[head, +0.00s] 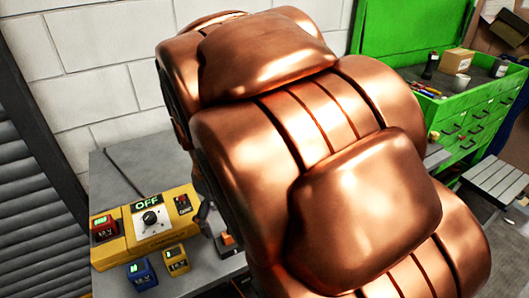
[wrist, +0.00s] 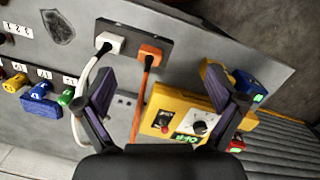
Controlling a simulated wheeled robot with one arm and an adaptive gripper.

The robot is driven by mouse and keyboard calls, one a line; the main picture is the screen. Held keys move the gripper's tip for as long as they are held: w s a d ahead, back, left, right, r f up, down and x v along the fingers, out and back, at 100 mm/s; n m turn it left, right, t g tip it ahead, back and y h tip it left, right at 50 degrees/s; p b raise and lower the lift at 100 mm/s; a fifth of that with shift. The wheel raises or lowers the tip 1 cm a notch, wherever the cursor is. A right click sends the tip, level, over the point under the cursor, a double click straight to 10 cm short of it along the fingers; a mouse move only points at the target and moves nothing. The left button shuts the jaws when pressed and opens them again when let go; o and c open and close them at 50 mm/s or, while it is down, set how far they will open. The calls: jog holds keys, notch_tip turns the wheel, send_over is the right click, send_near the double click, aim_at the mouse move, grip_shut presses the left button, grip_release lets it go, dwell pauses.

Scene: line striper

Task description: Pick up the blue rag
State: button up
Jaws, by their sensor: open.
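I cannot make out a blue rag for certain in either view. In the wrist view a small blue item (wrist: 40,104) lies at the left, beside small yellow and green pieces; its material is too small to tell. My gripper (wrist: 163,80) is open, its two dark fingers spread wide with nothing seen held between them. The blue item is left of the left finger and apart from it. In the head view my copper arm covers the middle and hides most of the gripper and much of the bench.
A yellow charger box (head: 150,222) reading OFF sits on the grey bench (head: 112,180), with a blue battery (head: 140,272) in front. A green tool cabinet (head: 465,115) stands at right.

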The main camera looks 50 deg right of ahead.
jog(key=w+d+r+n, duration=0.2)
jog(key=w+d+r, duration=0.1)
jog(key=w+d, duration=0.7)
jog(key=w+d+f+n, duration=0.2)
jog(key=w+d+n, duration=0.1)
jog(key=d, duration=0.5)
jog(key=w+d+f+n+p, duration=0.1)
jog(key=w+d+f+n, duration=0.2)
jog(key=d, duration=0.5)
jog(key=w+d+f+n+t+p, duration=0.1)
jog(key=w+d+f+n, duration=0.2)
jog(key=d, duration=0.5)
jog(key=shift+w+d+f+n, duration=0.1)
jog(key=shift+w+d+n, duration=0.2)
jog(key=shift+w+n, duration=0.65)
jog(key=shift+d+f+n, duration=0.3)
jog(key=shift+f+n, duration=0.05)
jog(key=shift+f+p, duration=0.25)
jog(key=shift+p, duration=0.1)
jog(key=shift+s+f+p, duration=0.2)
jog(key=shift+f+p, duration=0.7)
jog(key=shift+f, duration=0.9)
jog(key=shift+s+f+p, duration=0.15)
jog(key=shift+f+p, duration=0.7)
jog(key=shift+f, duration=0.95)
jog(key=c, duration=1.1)
